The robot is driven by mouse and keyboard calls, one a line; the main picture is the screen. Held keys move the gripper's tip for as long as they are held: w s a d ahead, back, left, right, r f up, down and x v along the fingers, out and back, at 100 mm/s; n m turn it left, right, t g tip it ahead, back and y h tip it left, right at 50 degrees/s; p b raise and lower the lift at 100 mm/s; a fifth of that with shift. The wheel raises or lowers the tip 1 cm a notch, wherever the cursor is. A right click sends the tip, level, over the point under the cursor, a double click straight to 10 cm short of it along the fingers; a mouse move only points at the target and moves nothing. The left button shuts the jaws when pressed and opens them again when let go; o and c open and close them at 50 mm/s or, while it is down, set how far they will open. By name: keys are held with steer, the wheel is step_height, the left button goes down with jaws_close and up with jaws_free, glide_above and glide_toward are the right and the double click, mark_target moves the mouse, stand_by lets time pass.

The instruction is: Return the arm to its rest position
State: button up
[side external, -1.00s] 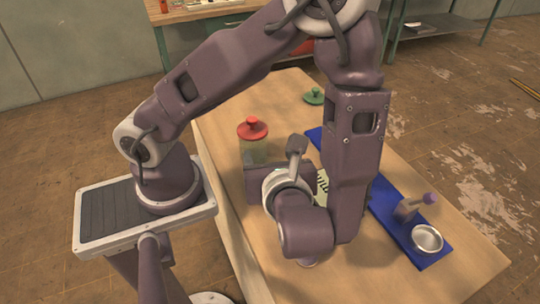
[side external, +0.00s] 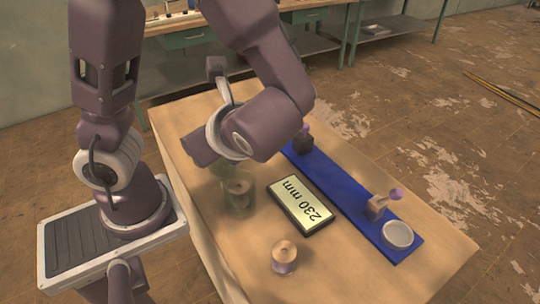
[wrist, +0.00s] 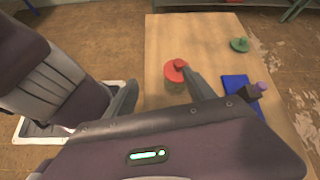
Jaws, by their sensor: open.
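My gripper (wrist: 162,95) is open, its two fingers spread apart with nothing visible between them. In the wrist view a red-lidded jar (wrist: 174,87) stands beyond the fingers, its red lid (wrist: 174,70) close to the right fingertip in the picture. I cannot tell whether they touch. In the side view my gripper's hand (side external: 203,148) is above the table's left part; its fingertips and the red lid are hidden there. My arm is folded high over the table (side external: 185,125).
A clear container (side external: 238,192) with a tan piece inside, a "230 mm" display (side external: 300,204) and a small spool-like piece (side external: 284,258) stand on the table. A blue strip (side external: 345,195) carries knobbed blocks and a round dish (side external: 398,235). A green lid (wrist: 240,44) lies at the far side.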

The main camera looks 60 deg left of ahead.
steer(key=d+r+n+t+h, duration=0.1)
steer(key=r+n+t+h, duration=0.1)
steer(key=n+h, duration=0.3)
steer(key=s+d+r+n+t+h, duration=0.1)
steer(key=d+r+n+t+h, duration=0.1)
steer(key=n+h, duration=0.4)
steer(key=r+n+t, duration=0.1)
steer(key=n, duration=0.4)
steer(key=shift+s+d+r, duration=0.15)
steer(key=shift+d+r, duration=0.1)
steer(key=shift+r, duration=0.1)
